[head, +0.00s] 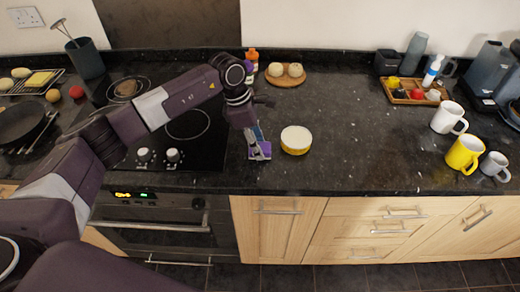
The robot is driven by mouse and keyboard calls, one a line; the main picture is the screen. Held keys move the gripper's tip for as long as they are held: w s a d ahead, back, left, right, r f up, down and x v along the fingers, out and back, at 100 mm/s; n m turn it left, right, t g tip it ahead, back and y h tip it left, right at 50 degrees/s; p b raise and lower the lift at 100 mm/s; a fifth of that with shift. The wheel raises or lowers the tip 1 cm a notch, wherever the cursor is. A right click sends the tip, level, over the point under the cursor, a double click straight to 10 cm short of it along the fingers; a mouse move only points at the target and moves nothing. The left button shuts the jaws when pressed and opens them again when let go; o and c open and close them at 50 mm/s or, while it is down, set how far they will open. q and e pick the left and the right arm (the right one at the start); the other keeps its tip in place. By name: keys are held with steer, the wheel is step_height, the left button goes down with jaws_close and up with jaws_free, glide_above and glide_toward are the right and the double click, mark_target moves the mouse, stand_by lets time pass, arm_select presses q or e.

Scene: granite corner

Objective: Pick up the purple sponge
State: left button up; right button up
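The purple sponge (254,154) lies on the dark granite counter near its front edge, just right of the hob, in the head view. My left gripper (259,148) points down at the sponge and overlaps it in the picture, hiding part of it. Whether the fingers are apart or closed on the sponge is too small to tell. My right gripper is not in view.
A yellow tub with a white top (296,140) stands close right of the sponge. A round wooden board (285,82) with two buns and small bottles (252,58) are behind. Mugs (464,154) stand at the right. The counter between is clear.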

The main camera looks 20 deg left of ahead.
arm_select(q)
steer(key=shift+r, duration=0.1)
steer(key=c, duration=0.3)
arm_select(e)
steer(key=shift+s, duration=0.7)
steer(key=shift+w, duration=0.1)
